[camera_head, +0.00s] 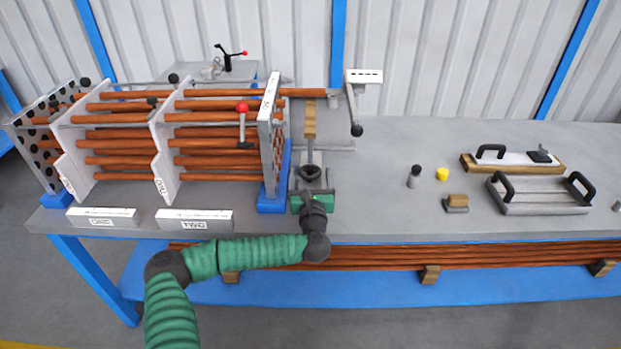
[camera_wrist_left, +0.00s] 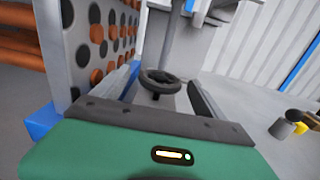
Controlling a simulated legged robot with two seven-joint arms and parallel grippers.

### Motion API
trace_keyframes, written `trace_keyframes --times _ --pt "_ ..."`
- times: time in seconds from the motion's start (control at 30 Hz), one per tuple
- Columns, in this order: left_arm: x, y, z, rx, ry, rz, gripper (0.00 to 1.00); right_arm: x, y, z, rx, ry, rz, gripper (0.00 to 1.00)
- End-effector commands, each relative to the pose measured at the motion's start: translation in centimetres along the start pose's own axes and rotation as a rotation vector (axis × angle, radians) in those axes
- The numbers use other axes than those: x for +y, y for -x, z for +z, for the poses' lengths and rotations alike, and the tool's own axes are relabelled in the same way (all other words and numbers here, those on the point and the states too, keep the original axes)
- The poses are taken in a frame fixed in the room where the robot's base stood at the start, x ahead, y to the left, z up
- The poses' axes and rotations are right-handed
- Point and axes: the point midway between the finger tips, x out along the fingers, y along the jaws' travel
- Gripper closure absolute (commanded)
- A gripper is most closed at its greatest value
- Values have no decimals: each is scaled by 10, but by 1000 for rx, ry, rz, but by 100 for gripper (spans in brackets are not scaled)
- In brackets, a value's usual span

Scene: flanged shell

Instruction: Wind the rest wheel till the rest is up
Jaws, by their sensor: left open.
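The rest (camera_head: 309,120), a wood-faced block on a grey post, stands just right of the tube bundle's end plate. Its top is close under a copper tube (camera_head: 302,92) that sticks out of the plate; I cannot tell if they touch. The dark rest wheel (camera_wrist_left: 160,82) sits low on the post and lies flat, a spoked ring. My left gripper (camera_head: 311,174) is at the wheel, with its fingers open. In the left wrist view the fingers (camera_wrist_left: 167,90) stand on either side of the wheel, apart from it. My right gripper is not in view.
The tube bundle with its drilled end plate (camera_wrist_left: 85,45) stands close on the left of my left gripper. A bracket with a black-knobbed crank (camera_head: 354,110) is at the upper right. Handled trays (camera_head: 540,208) lie on the right.

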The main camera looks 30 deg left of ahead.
Motion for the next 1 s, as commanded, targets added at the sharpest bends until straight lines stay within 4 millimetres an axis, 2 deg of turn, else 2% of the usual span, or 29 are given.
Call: trace_keyframes --times 0.23,0.7,1.0 --pt "0 -1 0 0 0 -1 19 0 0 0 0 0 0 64" --pt "0 -1 0 0 0 0 79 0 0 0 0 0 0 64" --pt "3 -1 0 1 0 -46 79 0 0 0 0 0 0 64"
